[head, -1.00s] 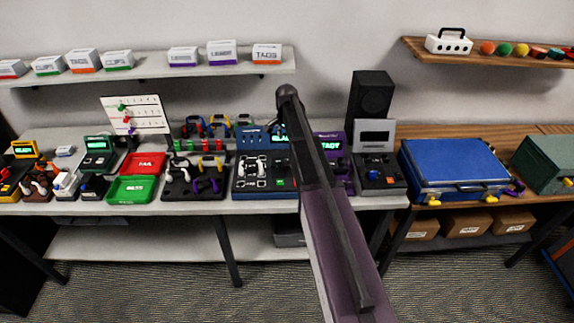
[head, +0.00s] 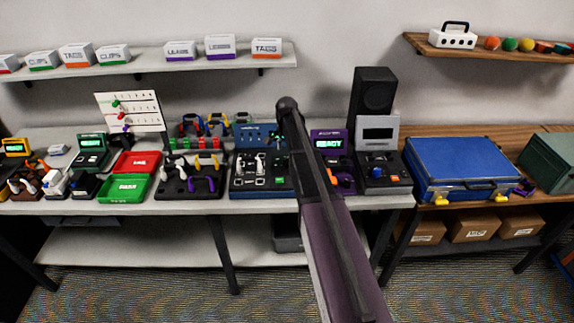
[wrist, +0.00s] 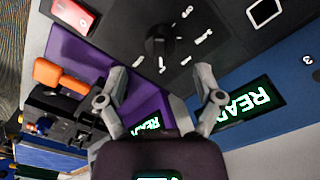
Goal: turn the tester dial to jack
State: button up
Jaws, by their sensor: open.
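In the wrist view the tester dial (wrist: 158,46) is a black round knob on a dark panel, with small white marks around it, too blurred to read. My gripper (wrist: 160,73) is open, its two fingers apart below the dial in the picture. The dial lies beyond the gap between the fingertips, and nothing is between them. I cannot tell how near the fingertips are to the knob. In the head view the blue tester (head: 262,133) stands on the bench, its right part hidden by my arm. My gripper and the dial are hidden there.
A red rocker switch (wrist: 76,14) is on the panel near the dial. A purple station (head: 329,134) with a lit READY screen stands right of the tester. A black tray (head: 177,186) of cables lies left. A blue case (head: 458,165) is farther right.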

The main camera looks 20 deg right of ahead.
aim_at(287, 158)
jog(key=shift+f+b, duration=2.1)
jog(key=shift+f, duration=0.25)
jog(key=c, duration=1.2)
